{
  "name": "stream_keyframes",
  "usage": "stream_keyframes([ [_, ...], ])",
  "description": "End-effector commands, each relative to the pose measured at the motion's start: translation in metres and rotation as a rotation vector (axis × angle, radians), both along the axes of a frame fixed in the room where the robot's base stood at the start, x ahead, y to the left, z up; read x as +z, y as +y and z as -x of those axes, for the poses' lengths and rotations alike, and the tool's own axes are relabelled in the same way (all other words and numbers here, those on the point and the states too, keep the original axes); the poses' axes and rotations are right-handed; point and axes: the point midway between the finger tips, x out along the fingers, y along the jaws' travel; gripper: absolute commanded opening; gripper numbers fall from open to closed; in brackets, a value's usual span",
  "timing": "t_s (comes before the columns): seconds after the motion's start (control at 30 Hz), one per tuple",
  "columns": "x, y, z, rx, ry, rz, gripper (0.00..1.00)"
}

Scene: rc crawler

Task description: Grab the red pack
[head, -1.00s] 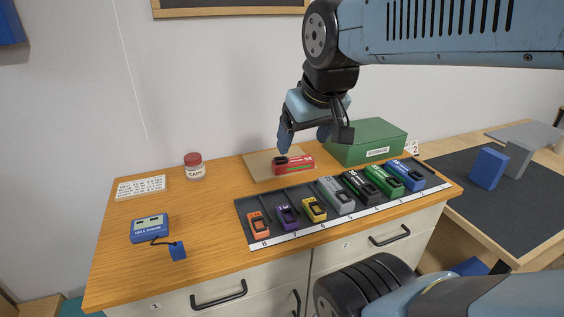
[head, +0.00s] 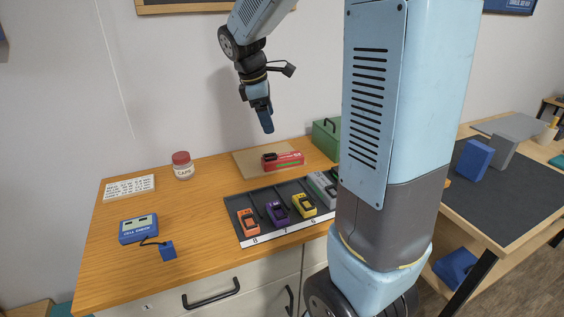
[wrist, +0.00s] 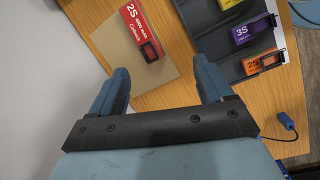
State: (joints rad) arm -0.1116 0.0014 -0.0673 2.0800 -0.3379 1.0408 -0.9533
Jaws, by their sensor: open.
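The red pack (head: 284,161) lies on a tan board (head: 247,165) at the back of the wooden bench, behind the dark tray. In the wrist view the red pack (wrist: 142,33) lies at the top, beyond the fingers, with white "2S" lettering and a black end. My gripper (head: 267,128) is above the board and the pack, pointing down, clear of both. In the wrist view my gripper (wrist: 161,82) has its two blue fingers wide apart with nothing between them but board and bench surface.
The dark tray (head: 264,196) holds orange (head: 248,221), purple (head: 277,213), yellow (head: 303,206) and grey packs; my arm hides its right part. A green box (head: 326,138) stands at the right. A jar (head: 183,166), blue cell checker (head: 138,229) and white card (head: 129,187) are at left.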

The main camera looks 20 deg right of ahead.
Motion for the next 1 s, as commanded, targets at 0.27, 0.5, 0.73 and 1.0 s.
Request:
stream_keyframes([
  [0.27, -0.036, -0.005, -0.048, 0.224, 0.157, 0.087, 0.80],
  [0.5, -0.050, -0.008, -0.059, 0.280, 0.197, 0.106, 0.80],
  [0.73, -0.084, -0.022, -0.057, 0.278, 0.199, 0.106, 0.80],
  [1.0, -0.118, -0.037, -0.055, 0.277, 0.196, 0.105, 0.80],
])
